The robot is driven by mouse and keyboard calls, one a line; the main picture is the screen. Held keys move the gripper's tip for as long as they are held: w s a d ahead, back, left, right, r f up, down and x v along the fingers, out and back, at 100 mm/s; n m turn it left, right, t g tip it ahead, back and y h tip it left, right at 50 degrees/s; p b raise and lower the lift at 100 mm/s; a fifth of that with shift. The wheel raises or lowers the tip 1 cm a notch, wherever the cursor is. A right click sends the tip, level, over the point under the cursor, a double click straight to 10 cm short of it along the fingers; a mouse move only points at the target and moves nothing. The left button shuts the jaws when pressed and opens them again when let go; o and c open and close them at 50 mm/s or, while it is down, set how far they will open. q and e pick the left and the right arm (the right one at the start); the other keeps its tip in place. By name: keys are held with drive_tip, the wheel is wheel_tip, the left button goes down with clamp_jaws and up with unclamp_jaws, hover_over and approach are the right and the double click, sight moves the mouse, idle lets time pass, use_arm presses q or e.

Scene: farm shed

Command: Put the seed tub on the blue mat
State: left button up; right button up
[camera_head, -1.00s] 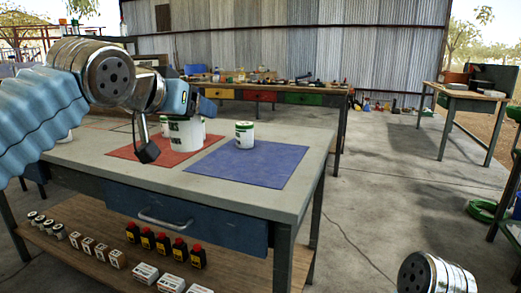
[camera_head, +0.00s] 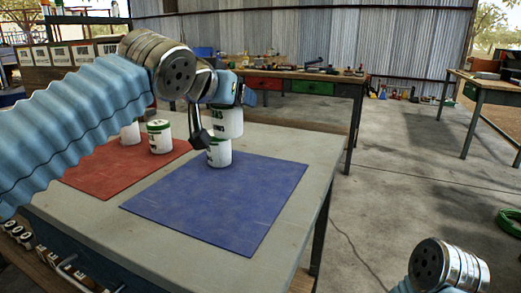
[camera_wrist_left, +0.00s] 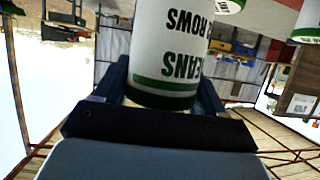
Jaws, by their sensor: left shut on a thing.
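My left gripper (camera_head: 214,118) is shut on a white tub with green bands and lettering (camera_head: 230,123); this seed tub also fills the upper middle of the left wrist view (camera_wrist_left: 170,50), between the fingers. It is held over the back part of the blue mat (camera_head: 225,205). A smaller white tub with a green top (camera_head: 219,153) stands on the mat's back left part, just below and in front of the held tub in the picture. I cannot tell whether the two touch. My right gripper is out of view; only my right arm shows at the bottom right.
A red mat (camera_head: 105,178) lies left of the blue mat with white tubs on it, one green-topped (camera_head: 159,137), one partly hidden (camera_head: 130,134). The front and right of the blue mat are clear. Behind is a cluttered workbench (camera_head: 345,84).

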use_arm(q)
drive_tip(key=shift+w+d+f+b, duration=0.3)
drive_tip(key=shift+w+d+f, duration=0.4)
drive_tip(key=shift+d+f, duration=0.85)
drive_tip(key=shift+w+d+f+b, duration=0.3)
drive_tip(key=shift+w+d+f, duration=0.55)
drive_tip(key=shift+f, duration=1.15)
drive_tip(key=shift+w+d+f+b, duration=0.3)
drive_tip(key=shift+w+d+f, duration=0.2)
drive_tip(key=shift+d+f, duration=1.15)
drive_tip(key=shift+a+f, duration=0.15)
drive_tip(key=shift+a, duration=0.05)
drive_tip(key=shift+f, duration=0.15)
drive_tip(key=o, duration=1.1)
drive_tip(key=shift+o, duration=0.2)
drive_tip(key=b+v, duration=0.1)
drive_tip(key=v, duration=1.1)
